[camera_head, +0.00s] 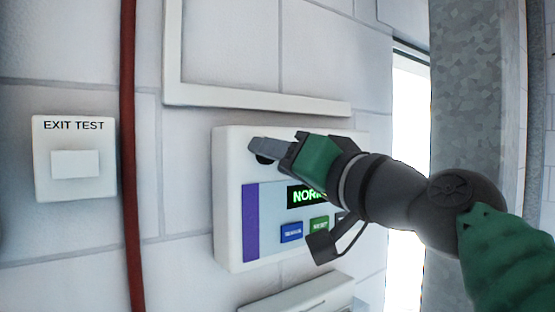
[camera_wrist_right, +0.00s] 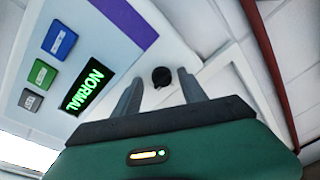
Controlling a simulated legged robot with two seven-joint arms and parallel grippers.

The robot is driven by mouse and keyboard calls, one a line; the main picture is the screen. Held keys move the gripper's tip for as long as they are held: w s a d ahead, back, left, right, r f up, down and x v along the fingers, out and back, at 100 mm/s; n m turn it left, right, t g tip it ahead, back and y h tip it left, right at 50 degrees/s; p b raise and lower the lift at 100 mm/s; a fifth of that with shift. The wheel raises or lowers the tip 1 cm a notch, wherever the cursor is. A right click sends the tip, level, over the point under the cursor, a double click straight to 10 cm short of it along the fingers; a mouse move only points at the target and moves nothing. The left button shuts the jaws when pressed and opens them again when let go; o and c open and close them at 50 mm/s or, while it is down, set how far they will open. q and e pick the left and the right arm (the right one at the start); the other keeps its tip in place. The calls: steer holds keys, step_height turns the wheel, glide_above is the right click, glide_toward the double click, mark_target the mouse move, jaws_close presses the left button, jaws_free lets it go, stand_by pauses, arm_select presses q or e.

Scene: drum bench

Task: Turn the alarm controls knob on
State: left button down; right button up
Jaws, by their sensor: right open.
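The alarm panel (camera_head: 228,190) is a white wall box with a purple strip, a green-lit display reading NORMAL and coloured buttons. Its small round black knob (camera_wrist_right: 161,77) shows whole in the right wrist view, lying between and just beyond my two fingertips. In the head view the knob (camera_head: 263,160) is mostly hidden behind a grey finger. My right gripper (camera_head: 262,146) is open in front of the panel's upper left part; its fingers (camera_wrist_right: 159,78) stand apart on either side of the knob. I cannot tell whether they touch it. My left gripper is out of view.
A white EXIT TEST switch (camera_head: 75,163) is on the wall at left. A red vertical pipe (camera_head: 129,150) runs between it and the panel. A white conduit (camera_head: 250,99) passes above the panel, and another white box (camera_head: 300,295) sits below. A grey column (camera_head: 472,90) stands at right.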

steer(key=b+v, duration=0.7)
steer(key=v, duration=1)
steer(key=shift+b, duration=0.4)
steer(key=shift+w+a, duration=0.1)
steer(key=shift+w, duration=0.1)
steer(key=shift+a, duration=0.1)
